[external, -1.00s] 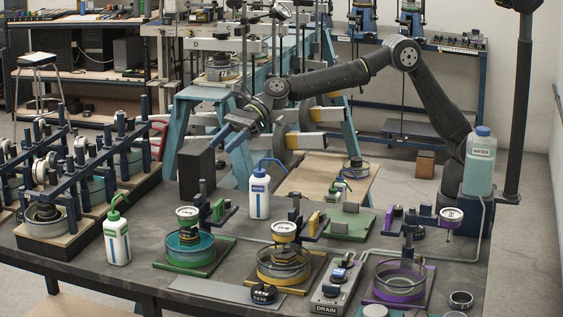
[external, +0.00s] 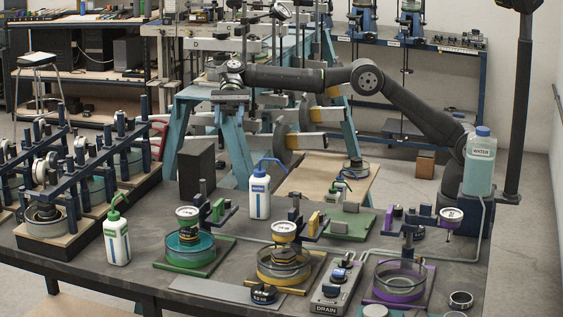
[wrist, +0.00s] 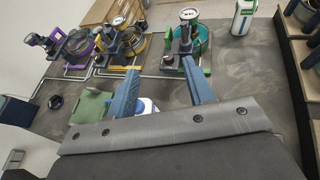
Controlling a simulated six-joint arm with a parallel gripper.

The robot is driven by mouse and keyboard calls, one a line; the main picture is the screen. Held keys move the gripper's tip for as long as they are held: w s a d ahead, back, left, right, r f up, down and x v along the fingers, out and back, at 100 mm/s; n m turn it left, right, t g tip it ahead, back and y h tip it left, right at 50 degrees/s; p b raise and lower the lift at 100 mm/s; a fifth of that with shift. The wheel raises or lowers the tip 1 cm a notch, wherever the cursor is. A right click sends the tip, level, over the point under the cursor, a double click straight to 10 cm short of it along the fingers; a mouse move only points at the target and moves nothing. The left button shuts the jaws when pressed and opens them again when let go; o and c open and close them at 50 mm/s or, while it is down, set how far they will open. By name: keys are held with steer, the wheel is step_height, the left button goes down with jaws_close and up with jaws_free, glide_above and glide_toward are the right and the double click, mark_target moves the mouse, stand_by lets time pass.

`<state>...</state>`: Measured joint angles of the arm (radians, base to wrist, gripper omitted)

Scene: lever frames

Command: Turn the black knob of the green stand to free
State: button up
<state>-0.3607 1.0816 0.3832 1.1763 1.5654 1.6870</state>
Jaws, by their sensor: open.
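The green stand (external: 199,262) is near the front middle of the bench in the external view. It has a green base, a dial gauge (external: 187,212), a dark post and a ring cup of teal liquid (external: 190,245). In the wrist view the green stand (wrist: 169,60) is at the top, just beyond my fingertips. Its black knob is too small to tell for sure from the other dark parts around the post. My gripper (external: 229,122) is open and empty, pointing down, high behind and above the stand. Its two blue fingers (wrist: 162,66) stand well apart in the wrist view.
A blue-capped bottle (external: 260,195) stands behind and right of the green stand. A yellow stand (external: 262,280) and a purple stand (external: 424,295) are to its right. A green-capped bottle (external: 117,238) is to its left, and a dark block (external: 196,172) stands behind.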

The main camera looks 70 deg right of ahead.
step_height(320, 180, down, 10)
steer(key=x, duration=1.7)
steer(key=shift+a+r, duration=0.15)
steer(key=shift+a, duration=0.05)
steer(key=c, duration=1)
steer(key=shift+w+r+n+g, duration=0.1)
steer(key=shift+n+g, duration=0.2)
steer(key=shift+n+g+h, duration=0.3)
steer(key=shift+n+g, duration=0.1)
steer(key=shift+g, duration=0.1)
steer(key=o, duration=1)
